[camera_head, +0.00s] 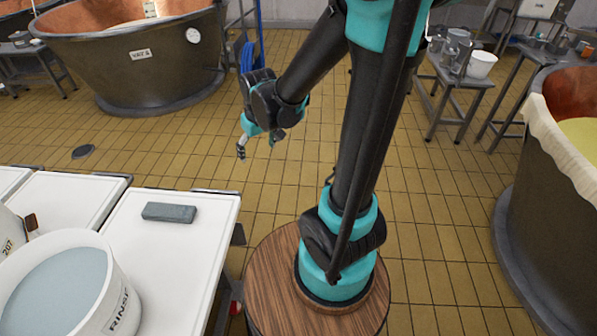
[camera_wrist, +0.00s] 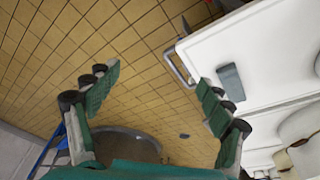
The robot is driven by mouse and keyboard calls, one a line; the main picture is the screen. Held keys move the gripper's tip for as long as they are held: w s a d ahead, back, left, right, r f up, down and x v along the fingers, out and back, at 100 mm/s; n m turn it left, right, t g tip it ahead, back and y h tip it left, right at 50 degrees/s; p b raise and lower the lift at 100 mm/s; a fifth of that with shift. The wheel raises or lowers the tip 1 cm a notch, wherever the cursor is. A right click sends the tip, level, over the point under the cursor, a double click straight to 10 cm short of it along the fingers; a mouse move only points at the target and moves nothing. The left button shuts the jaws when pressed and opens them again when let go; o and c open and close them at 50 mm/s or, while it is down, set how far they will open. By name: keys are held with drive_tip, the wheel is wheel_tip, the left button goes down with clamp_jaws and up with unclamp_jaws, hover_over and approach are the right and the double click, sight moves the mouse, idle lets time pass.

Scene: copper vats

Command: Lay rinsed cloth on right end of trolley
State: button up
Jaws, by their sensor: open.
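A grey-blue oblong slab, perhaps the folded cloth (camera_head: 169,212), lies on the right end of the white-topped trolley (camera_head: 205,250). It also shows in the wrist view (camera_wrist: 231,82), on the white top (camera_wrist: 270,45). I cannot tell whether it is wet. My gripper (camera_head: 258,147) is open and empty, beyond the trolley's far right corner and over the tiled floor.
A white RINSE tub (camera_head: 118,300) of bluish liquid stands on the trolley's near left. A metal handle (camera_head: 215,191) edges its far end. A copper vat (camera_head: 135,65) stands behind, another vat (camera_head: 548,200) at right. A side table (camera_head: 450,85) holds pots.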

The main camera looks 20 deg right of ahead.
drive_tip(key=s+d+f+m+t, duration=0.1)
drive_tip(key=s+d+m, duration=0.3)
drive_tip(key=s+d, duration=0.5)
drive_tip(key=shift+s+d+f+h, duration=0.4)
drive_tip(key=shift+s+f, duration=0.15)
drive_tip(key=shift+s, duration=0.6)
